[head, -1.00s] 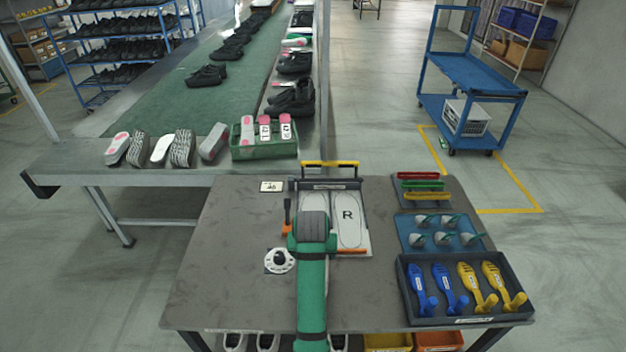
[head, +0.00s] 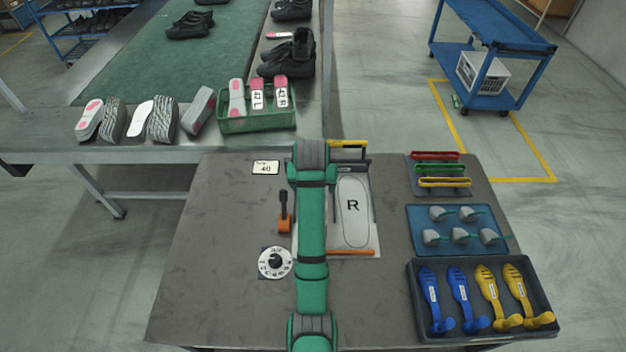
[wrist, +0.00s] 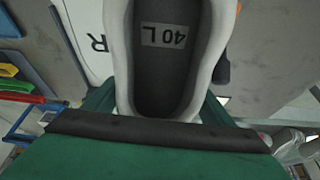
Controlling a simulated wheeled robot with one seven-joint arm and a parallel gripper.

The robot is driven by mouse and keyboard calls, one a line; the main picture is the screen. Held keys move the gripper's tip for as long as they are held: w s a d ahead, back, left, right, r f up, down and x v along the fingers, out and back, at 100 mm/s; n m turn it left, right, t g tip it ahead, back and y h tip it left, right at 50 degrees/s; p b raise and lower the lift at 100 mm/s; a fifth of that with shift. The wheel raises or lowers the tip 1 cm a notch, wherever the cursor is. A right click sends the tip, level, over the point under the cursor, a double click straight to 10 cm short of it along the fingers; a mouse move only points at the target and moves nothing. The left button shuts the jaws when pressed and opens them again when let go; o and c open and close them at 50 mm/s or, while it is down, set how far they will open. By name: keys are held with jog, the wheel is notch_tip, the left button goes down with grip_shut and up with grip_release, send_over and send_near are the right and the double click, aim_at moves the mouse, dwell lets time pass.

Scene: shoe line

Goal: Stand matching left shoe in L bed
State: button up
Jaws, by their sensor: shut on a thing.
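A white-grey shoe (wrist: 207,60) fills the middle of the wrist view, its opening facing the camera. The tag (wrist: 165,37) on its dark insole reads 40 L. My gripper (wrist: 157,108) is shut on this shoe, with a green finger on each side of it. In the head view my arm covers the L bed, and the gripper and shoe are hidden. The R bed (head: 353,212) is bare beside my arm; it also shows in the wrist view (wrist: 88,35). A small card (head: 266,168) on the table reads 40. I cannot tell whether the shoe touches the bed.
A white dial (head: 275,263) and an orange-based tool (head: 284,222) lie left of my arm. On the right are coloured bars (head: 442,169), a blue tray of grey pieces (head: 458,231) and a black tray (head: 480,336) with blue and yellow shoe forms. The table's left side is clear.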

jog(key=shift+d+f, duration=0.1)
jog(key=shift+f, duration=3)
jog(key=o, duration=1.4)
jog(key=shift+f, duration=0.1)
jog(key=shift+s+r, duration=0.1)
jog(key=shift+r, duration=4.95)
